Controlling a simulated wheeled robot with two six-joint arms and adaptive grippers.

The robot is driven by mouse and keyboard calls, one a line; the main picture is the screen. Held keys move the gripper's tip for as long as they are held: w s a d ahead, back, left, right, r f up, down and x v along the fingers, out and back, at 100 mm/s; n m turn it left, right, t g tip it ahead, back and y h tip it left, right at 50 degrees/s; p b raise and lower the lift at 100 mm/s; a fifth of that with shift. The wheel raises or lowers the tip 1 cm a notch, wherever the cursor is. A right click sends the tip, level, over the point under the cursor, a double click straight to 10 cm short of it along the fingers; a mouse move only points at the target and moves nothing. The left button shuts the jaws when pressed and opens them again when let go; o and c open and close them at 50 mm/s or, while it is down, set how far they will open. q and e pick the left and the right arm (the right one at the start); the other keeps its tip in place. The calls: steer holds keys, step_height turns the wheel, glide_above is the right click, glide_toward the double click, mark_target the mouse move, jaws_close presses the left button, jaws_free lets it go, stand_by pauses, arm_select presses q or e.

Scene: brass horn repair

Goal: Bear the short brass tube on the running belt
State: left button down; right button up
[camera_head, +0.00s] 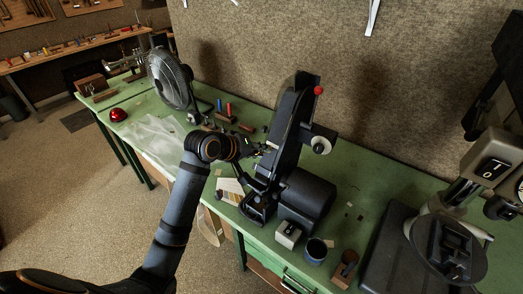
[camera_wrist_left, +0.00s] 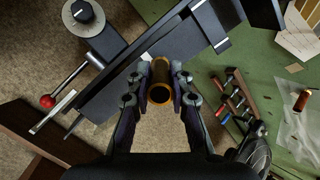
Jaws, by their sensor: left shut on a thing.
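The short brass tube (camera_wrist_left: 160,93) stands between the fingertips of my left gripper (camera_wrist_left: 161,80) in the left wrist view, with its open end toward the camera. My left gripper (camera_head: 259,148) is shut on it, in front of the black belt grinder (camera_head: 286,125) in the head view. The grinder's long dark belt arm (camera_wrist_left: 112,98) runs diagonally behind the tube in the wrist view. The tube's far end is hidden, so I cannot tell whether it touches the belt. I cannot tell from these stills whether the belt runs. My right gripper is not in view.
The green bench (camera_head: 352,165) carries a round fan (camera_head: 170,80) at left and a rack of small tools (camera_wrist_left: 236,100). A red-knobbed lever (camera_wrist_left: 48,101) sticks out from the grinder. A small grey box (camera_head: 288,234) and a dark cup (camera_head: 316,251) stand near the front edge.

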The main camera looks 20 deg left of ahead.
arm_select(q)
steer(key=shift+p+x, duration=0.35)
steer(key=shift+x, duration=0.65)
stand_by(1.7)
steer(key=shift+a+r, duration=0.1)
steer(key=shift+a, duration=0.05)
steer(key=v, duration=0.6)
steer(key=shift+s, duration=0.65)
steer(key=shift+w, duration=0.1)
